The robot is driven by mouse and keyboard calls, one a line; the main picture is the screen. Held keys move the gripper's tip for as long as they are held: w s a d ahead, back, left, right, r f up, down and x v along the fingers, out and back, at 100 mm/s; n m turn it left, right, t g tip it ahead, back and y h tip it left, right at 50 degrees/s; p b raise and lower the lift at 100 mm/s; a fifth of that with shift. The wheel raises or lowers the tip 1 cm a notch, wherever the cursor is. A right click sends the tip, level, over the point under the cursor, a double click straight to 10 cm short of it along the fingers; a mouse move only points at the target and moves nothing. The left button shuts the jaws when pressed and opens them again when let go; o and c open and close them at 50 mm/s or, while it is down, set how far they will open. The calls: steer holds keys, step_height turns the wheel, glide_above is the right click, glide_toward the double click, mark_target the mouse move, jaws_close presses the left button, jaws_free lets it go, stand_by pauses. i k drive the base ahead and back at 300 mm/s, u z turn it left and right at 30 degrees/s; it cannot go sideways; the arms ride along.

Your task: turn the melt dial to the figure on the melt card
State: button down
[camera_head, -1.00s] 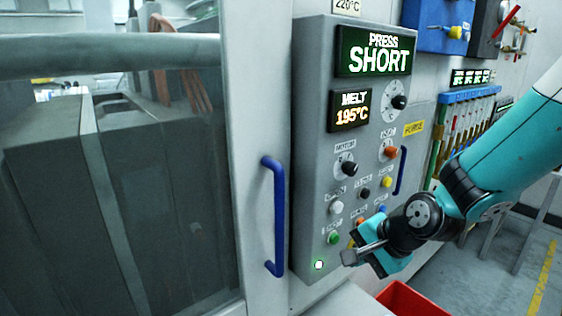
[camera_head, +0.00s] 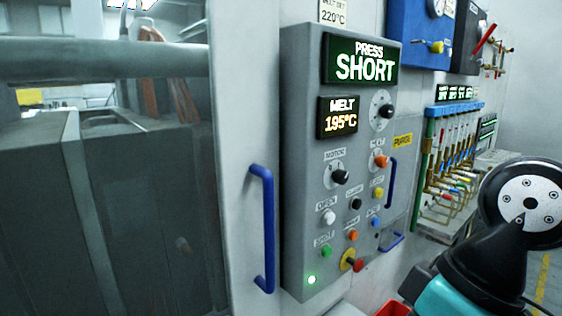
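The melt card (camera_head: 333,12) is at the top edge, above the grey control panel (camera_head: 300,120), and reads 220°C. The melt display (camera_head: 338,117) on the panel reads 195°C in orange. To its right is a round pale dial plate with a black knob (camera_head: 386,111), which looks like the melt dial; its marks are too small to read. Nothing touches this knob. My arm (camera_head: 455,290) is at the lower right, clear of the panel. My gripper does not show, so its state is hidden.
The press display (camera_head: 360,60) reads SHORT. Below are a black motor knob (camera_head: 340,177), an orange knob (camera_head: 380,161), several coloured buttons and a red knob (camera_head: 357,265). Blue handles (camera_head: 265,230) stick out beside the panel. A red bin (camera_head: 392,308) is low down.

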mark_target(388, 111)
steer(key=k, duration=1.3)
steer(key=z, duration=0.55)
steer(key=i, duration=1.5)
steer(key=u, duration=0.75)
